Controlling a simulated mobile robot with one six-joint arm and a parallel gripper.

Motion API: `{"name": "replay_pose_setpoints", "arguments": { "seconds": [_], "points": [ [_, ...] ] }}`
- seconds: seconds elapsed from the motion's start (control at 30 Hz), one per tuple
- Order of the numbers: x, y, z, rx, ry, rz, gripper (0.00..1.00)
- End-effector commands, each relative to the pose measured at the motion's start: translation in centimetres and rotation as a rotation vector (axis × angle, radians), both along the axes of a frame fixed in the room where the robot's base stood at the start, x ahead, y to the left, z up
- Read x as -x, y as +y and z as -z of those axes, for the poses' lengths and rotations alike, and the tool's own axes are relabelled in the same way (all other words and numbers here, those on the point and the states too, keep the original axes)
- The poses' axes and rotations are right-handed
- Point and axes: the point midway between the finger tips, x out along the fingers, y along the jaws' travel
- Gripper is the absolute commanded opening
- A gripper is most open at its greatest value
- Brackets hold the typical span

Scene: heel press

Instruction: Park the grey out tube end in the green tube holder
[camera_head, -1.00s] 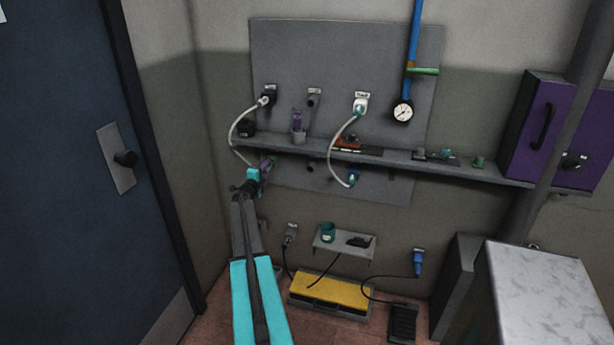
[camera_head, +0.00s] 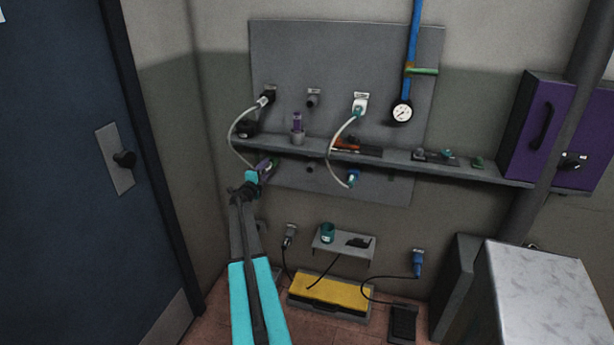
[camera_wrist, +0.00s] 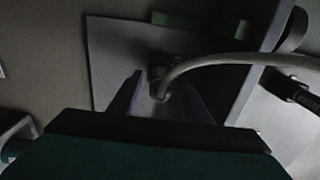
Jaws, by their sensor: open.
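In the head view a pale grey tube (camera_head: 232,133) loops from the upper left port of the wall panel down to the panel's lower left. My gripper (camera_head: 266,165), with purple fingers, is open there below the shelf. In the wrist view the tube (camera_wrist: 215,60) curves to a grey end fitting (camera_wrist: 158,84), which appears between my two spread fingers (camera_wrist: 162,97); I cannot tell whether they touch it. A teal-green cup-like holder (camera_head: 328,233) stands on the small low shelf; I cannot tell if it is the tube holder. A green strip (camera_wrist: 190,21) shows at the panel edge.
A long shelf (camera_head: 400,160) crosses the grey panel (camera_head: 340,50) just above my gripper. A second tube (camera_head: 333,140) loops down to a blue fitting (camera_head: 353,179). A purple cabinet (camera_head: 530,130) is at the right, a blue door (camera_head: 60,180) at the left.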

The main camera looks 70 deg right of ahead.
Motion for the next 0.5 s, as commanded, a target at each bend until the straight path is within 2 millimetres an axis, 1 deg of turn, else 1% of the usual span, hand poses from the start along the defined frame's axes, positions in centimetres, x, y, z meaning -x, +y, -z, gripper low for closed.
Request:
{"name": "replay_pose_setpoints", "arguments": {
  "seconds": [0.03, 0.5],
  "points": [
    [0.1, 0.6, 0.1, 0.000, 0.000, -0.001, 0.44],
    [0.4, 5.4, 0.1, 0.000, -0.001, 0.000, 0.44]
  ]
}}
